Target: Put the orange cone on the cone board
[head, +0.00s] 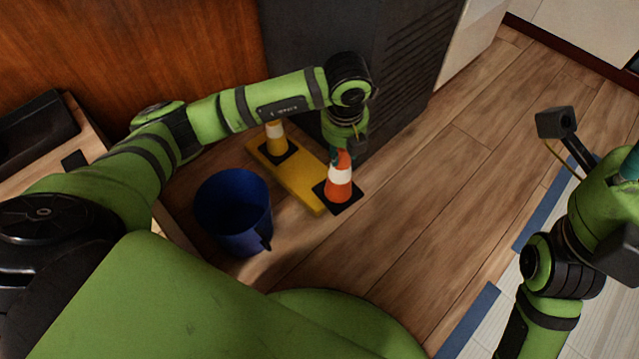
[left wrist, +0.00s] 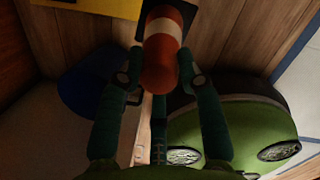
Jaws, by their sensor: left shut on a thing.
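The orange cone (head: 339,188) has a white band and a square black base. It stands about upright at the near right end of the yellow cone board (head: 298,182); I cannot tell whether its base touches the board. My left gripper (head: 343,152) is shut on the cone's top from above. In the left wrist view the orange cone (left wrist: 161,66) sits between the fingers of my left gripper (left wrist: 160,72), and a strip of the yellow board (left wrist: 105,6) shows at the top. My right arm is at the right edge of the head view; its fingertips are not visible.
A yellow cone (head: 276,138) with a white band stands on the board's far end. A blue bin (head: 233,212) stands left of the board. A dark cabinet (head: 400,75) rises behind it. The wooden floor (head: 440,190) to the right is clear.

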